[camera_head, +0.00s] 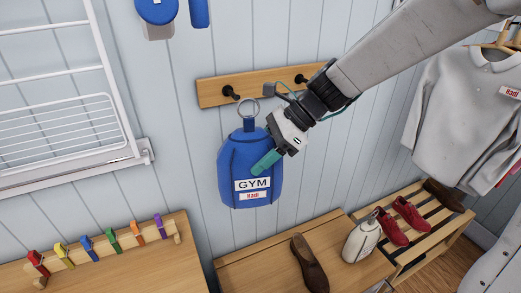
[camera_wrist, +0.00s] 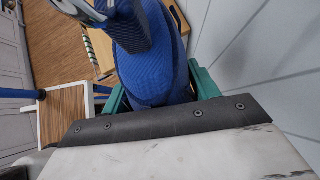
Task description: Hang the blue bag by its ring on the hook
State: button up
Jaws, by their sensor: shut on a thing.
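The blue bag (camera_head: 231,163), with a GYM label and a smaller name tag below it, hangs upright in my gripper (camera_head: 265,161) in front of the panelled wall. My gripper's teal fingers are shut on the bag from its right side. The bag's metal ring (camera_head: 248,109) stands up above its top, just below and right of the left black hook (camera_head: 229,91) on the wooden rail (camera_head: 265,87). The ring appears apart from the hook. In the wrist view the blue bag (camera_wrist: 150,70) fills the space between the teal fingers; the hook is not seen there.
A second hook (camera_head: 300,79) is on the rail's right, close to my arm. A white drying rack (camera_head: 70,125) is on the left wall. Below are a peg board (camera_head: 110,250), a bench (camera_head: 265,270) with a brown shoe (camera_head: 309,262), and a white bottle-like item (camera_head: 361,240).

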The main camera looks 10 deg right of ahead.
jog(key=w+a+f, duration=0.1)
jog(key=w+a, duration=0.1)
jog(key=w, duration=0.7)
jog(key=shift+a+f, duration=0.35)
dwell(0.6)
dwell(0.6)
jog(key=o, duration=1.4)
